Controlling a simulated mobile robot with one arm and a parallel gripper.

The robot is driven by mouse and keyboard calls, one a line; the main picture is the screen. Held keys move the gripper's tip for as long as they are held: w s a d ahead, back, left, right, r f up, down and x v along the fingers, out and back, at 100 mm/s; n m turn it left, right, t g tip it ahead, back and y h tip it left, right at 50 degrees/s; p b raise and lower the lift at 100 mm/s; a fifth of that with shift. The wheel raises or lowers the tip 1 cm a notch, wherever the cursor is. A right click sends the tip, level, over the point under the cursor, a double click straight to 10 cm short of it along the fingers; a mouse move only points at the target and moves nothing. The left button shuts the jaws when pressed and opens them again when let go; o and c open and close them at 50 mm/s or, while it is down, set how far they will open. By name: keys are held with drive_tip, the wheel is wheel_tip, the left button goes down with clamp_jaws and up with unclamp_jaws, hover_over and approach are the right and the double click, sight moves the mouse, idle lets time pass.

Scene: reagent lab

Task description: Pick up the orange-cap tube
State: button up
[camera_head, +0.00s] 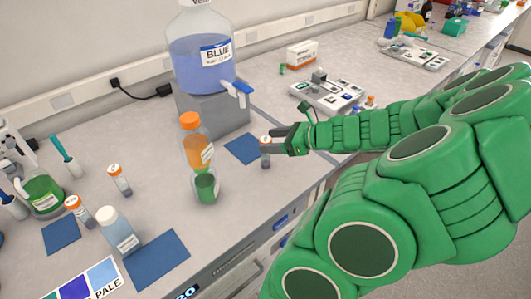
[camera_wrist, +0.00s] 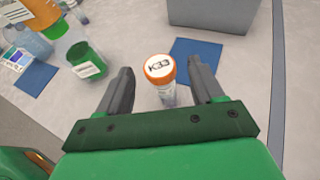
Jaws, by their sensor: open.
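A small clear tube with an orange cap marked "K33" (camera_wrist: 160,69) stands upright between the two open fingers of my gripper (camera_wrist: 158,92) in the wrist view. There is a gap on each side, and the fingers do not appear to touch it. In the head view the same tube (camera_head: 265,157) stands at the fingertips of my gripper (camera_head: 272,139), partly covered by them, beside a blue mat (camera_head: 240,149). Two other orange-cap tubes stand at the left, one upright tube (camera_head: 121,183) and one near a mat (camera_head: 80,211).
An orange-capped bottle (camera_head: 197,152) and a green cup (camera_head: 206,188) stand left of my gripper. A grey block (camera_head: 216,113) carries a large jug of blue liquid (camera_head: 203,60) behind. A white-capped bottle (camera_head: 117,232) is at front left. The bench's front edge runs close by.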

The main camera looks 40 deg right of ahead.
drive_tip(key=shift+x, duration=1.35)
drive_tip(key=shift+c, duration=0.3)
drive_tip(key=c, duration=1)
drive_tip(key=shift+r, duration=0.1)
drive_tip(key=shift+c, duration=0.2)
drive_tip(key=shift+r, duration=0.55)
wheel_tip(320, 180, up, 2)
drive_tip(key=shift+r, duration=0.15)
drive_tip(key=s+a+r, duration=0.7)
drive_tip(key=s+r, duration=0.2)
drive_tip(key=s, duration=0.3)
drive_tip(key=shift+a+r, duration=0.25)
drive_tip(key=shift+a, duration=0.05)
